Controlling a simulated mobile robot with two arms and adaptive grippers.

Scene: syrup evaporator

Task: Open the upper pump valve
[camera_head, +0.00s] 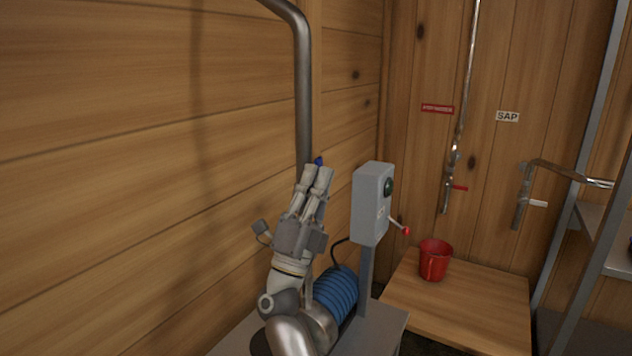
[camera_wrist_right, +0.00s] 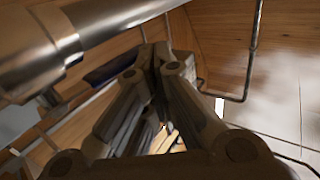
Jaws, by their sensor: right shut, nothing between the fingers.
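A thick grey pipe (camera_head: 304,100) runs down along the plank wall at the centre of the head view. My right gripper (camera_head: 318,171) points upward in front of the pipe's lower part, its fingers shut and empty. A small blue tip (camera_head: 319,160) shows just above the fingertips. It looks like part of the upper valve's handle; the rest is hidden behind the gripper. In the right wrist view, a dark blue bar (camera_wrist_right: 108,72) lies beside the shut fingers (camera_wrist_right: 158,55), below a large metal pipe (camera_wrist_right: 115,15). I cannot tell whether they touch. My left gripper is out of view.
Below my right gripper is a blue ribbed pump motor (camera_head: 336,292). A grey switch box (camera_head: 368,205) with a red-knobbed lever (camera_head: 406,230) stands to the right. A red mug (camera_head: 434,260) sits on a wooden table (camera_head: 470,312). Thinner pipes hang on the back wall.

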